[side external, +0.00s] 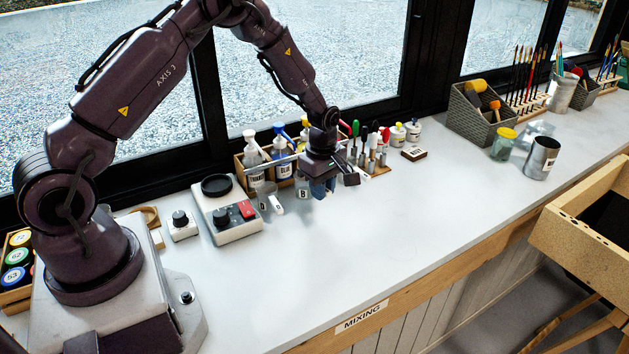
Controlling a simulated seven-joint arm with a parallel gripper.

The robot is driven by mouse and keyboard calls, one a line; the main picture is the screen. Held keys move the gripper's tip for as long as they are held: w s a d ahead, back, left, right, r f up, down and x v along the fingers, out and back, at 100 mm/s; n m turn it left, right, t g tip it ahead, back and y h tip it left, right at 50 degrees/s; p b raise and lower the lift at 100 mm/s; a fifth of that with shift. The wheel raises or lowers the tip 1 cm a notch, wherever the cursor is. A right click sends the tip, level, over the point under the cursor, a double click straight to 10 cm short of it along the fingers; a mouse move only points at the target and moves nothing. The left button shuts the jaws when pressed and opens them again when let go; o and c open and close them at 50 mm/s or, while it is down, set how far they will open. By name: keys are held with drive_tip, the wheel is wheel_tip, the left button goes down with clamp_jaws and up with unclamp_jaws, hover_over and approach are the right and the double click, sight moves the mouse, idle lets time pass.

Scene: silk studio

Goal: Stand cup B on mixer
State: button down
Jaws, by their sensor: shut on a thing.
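The mixer (228,221) is a pale box left of centre on the counter, with a black round plate (216,186) on top, a black knob and a red switch. The plate is bare. Cup B (303,193), small and clear with a "B" label, is at my gripper (318,190), right of the mixer. My gripper points down and is shut on cup B; the fingers hide part of it. I cannot tell whether the cup touches the counter. A second clear cup, labelled D (264,203), stands between the mixer and cup B.
A wooden rack of bottles (255,164) and tools stands behind my gripper. A white control box with a knob (181,226) is left of the mixer. A small dark block (414,153), a jar (504,144) and a metal can (541,158) are farther right. The front counter is clear.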

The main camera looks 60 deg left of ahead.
drive_tip(key=shift+w+d+r, duration=0.1)
drive_tip(key=shift+w+d, duration=0.05)
drive_tip(key=shift+d, duration=0.45)
drive_tip(key=shift+w+d+r, duration=0.1)
drive_tip(key=shift+d, duration=0.45)
drive_tip(key=shift+w+d+r, duration=0.1)
drive_tip(key=shift+d+r, duration=0.1)
drive_tip(key=shift+r, duration=1.8)
